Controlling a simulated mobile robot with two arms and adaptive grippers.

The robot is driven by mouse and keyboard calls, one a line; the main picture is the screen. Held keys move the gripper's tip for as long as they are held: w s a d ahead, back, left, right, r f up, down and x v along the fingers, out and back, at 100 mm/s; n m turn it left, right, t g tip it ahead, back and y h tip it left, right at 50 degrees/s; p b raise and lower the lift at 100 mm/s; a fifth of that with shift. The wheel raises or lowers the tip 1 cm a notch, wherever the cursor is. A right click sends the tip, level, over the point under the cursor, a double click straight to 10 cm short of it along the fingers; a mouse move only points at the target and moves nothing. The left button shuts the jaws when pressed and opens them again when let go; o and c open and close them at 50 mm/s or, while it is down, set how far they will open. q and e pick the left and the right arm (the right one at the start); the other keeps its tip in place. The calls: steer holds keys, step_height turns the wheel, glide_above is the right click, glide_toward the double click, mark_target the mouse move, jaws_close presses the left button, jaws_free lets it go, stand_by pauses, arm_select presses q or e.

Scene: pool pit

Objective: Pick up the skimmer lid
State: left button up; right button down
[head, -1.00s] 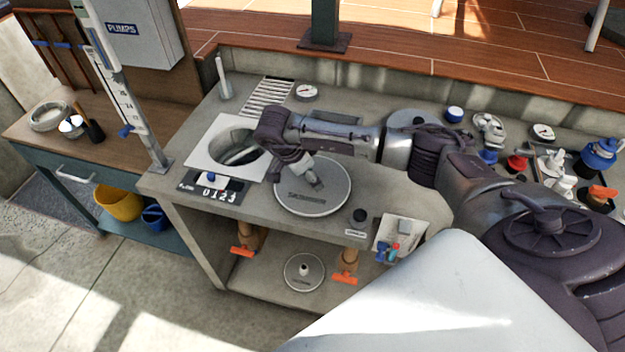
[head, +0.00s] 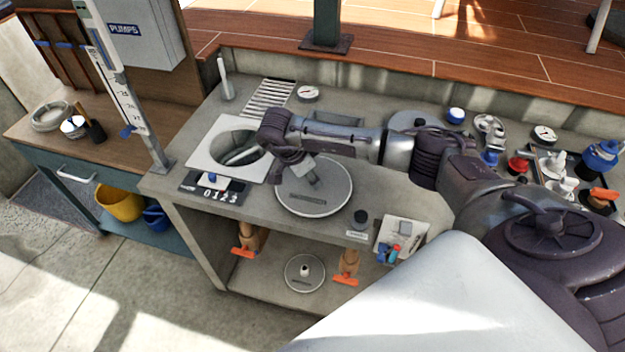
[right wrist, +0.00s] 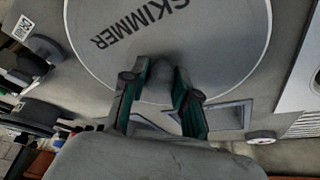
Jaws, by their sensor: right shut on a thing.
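The skimmer lid (head: 325,203) is a round grey disc lettered SKIMMER, on or just above the grey counter; I cannot tell if a gap lies under it. The lid also fills the upper part of the right wrist view (right wrist: 215,45). My right gripper (head: 308,178) reaches down over the lid from the right. Its two fingers (right wrist: 160,90) are shut on a grey knob-like grip of the lid, mostly hidden between them. My left gripper is not in view.
Left of the lid, a white square plate (head: 205,155) surrounds a round opening (head: 235,150). A number strip (head: 212,190) lies in front. A dark cap (head: 360,218) and a small tray (head: 405,228) stand right. Another round lid (head: 305,285) lies on the lower shelf.

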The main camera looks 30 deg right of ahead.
steer(key=shift+w+r+b, duration=0.1)
steer(key=shift+r+b, duration=0.2)
steer(key=shift+r, duration=0.35)
steer(key=r, duration=0.1)
steer(key=r+b, duration=0.1)
steer(key=shift+s+d+r, duration=0.15)
steer(key=shift+s+r, duration=0.05)
steer(key=shift+r, duration=0.2)
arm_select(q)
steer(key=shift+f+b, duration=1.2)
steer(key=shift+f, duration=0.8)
arm_select(e)
steer(key=s+d+r, duration=0.3)
steer(key=s+r, duration=0.4)
steer(key=s, duration=0.4)
steer(key=shift+w+f, duration=0.1)
steer(key=shift+w, duration=0.05)
